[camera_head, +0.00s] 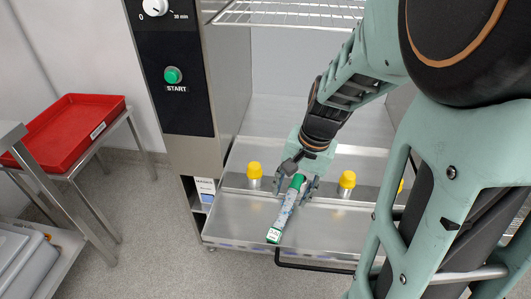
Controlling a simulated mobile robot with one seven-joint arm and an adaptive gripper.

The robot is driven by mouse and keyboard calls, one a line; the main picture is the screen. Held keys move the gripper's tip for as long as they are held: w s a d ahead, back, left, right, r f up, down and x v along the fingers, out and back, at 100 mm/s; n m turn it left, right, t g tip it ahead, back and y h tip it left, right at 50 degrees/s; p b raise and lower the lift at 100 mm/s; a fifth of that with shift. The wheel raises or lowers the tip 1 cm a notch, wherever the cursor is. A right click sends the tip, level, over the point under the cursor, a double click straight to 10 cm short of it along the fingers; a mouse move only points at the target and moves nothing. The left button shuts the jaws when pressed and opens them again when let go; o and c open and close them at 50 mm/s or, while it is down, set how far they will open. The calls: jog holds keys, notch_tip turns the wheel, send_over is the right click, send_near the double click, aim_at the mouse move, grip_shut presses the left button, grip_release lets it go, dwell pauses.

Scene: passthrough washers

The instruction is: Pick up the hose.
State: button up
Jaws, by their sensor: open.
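The hose is not clearly identifiable in the head view. A short tube-like piece (284,214) with a clear, greyish middle and green ends lies on the metal shelf of the washer, and it may be the hose. A white label shows on its near green end. My gripper (301,187) is open over the far end of this piece, with a finger on either side. I cannot tell whether the fingers touch it.
Yellow-capped fittings (254,171) and (347,180) stand on the washer shelf (235,222) on both sides of my gripper. A dark handle bar (310,268) runs along the front. A wire rack (290,12) hangs above. A red tray (68,130) sits on a table at left.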

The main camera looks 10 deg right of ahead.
aim_at(285, 209)
jog(key=f+b, duration=0.1)
jog(key=f, duration=0.2)
jog(key=a+f+b, duration=0.1)
jog(key=f, duration=0.2)
jog(key=f+b, duration=0.1)
jog(key=f, duration=0.2)
jog(key=shift+w+a+f, duration=0.15)
jog(key=shift+w+f, duration=0.1)
jog(key=shift+w, duration=0.1)
jog(key=shift+r, duration=0.1)
grip_shut()
